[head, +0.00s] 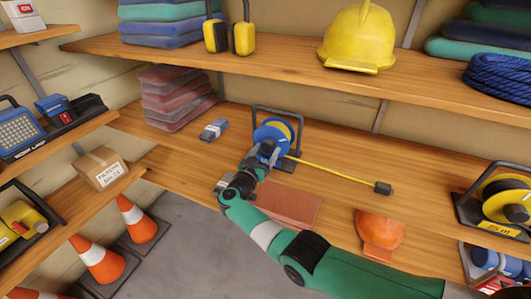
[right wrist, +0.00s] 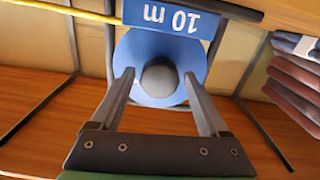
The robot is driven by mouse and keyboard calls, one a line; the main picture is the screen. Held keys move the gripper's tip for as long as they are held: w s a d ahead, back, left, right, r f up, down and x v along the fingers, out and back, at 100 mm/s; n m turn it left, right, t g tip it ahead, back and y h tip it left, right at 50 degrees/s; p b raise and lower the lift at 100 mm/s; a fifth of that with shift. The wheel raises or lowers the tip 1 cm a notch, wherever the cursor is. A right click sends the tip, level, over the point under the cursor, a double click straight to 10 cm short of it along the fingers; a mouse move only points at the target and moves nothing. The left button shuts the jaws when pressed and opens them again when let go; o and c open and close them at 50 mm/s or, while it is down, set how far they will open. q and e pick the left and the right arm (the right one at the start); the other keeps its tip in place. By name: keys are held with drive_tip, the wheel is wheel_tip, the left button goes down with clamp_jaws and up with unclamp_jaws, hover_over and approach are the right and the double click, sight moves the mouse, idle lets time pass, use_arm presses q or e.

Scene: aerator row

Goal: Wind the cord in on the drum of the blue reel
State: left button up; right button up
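The blue reel (head: 268,133) stands in its dark frame on the middle shelf, with yellow cord on its drum. The yellow cord (head: 335,173) runs out to the right along the shelf to a dark plug (head: 383,188). My right gripper (head: 265,152) is at the front of the reel and partly hides it. In the right wrist view, the gripper (right wrist: 159,76) is open, its fingers on either side of a grey round knob (right wrist: 159,80) on the blue drum face, with gaps visible. A "10 m" label (right wrist: 170,17) appears upside down. My left gripper is not in view.
A second reel (head: 503,200) stands at right. The upper shelf (head: 270,55) overhangs behind.

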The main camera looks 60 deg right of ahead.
drive_tip(key=c, duration=1.1)
drive_tip(key=shift+m, duration=0.3)
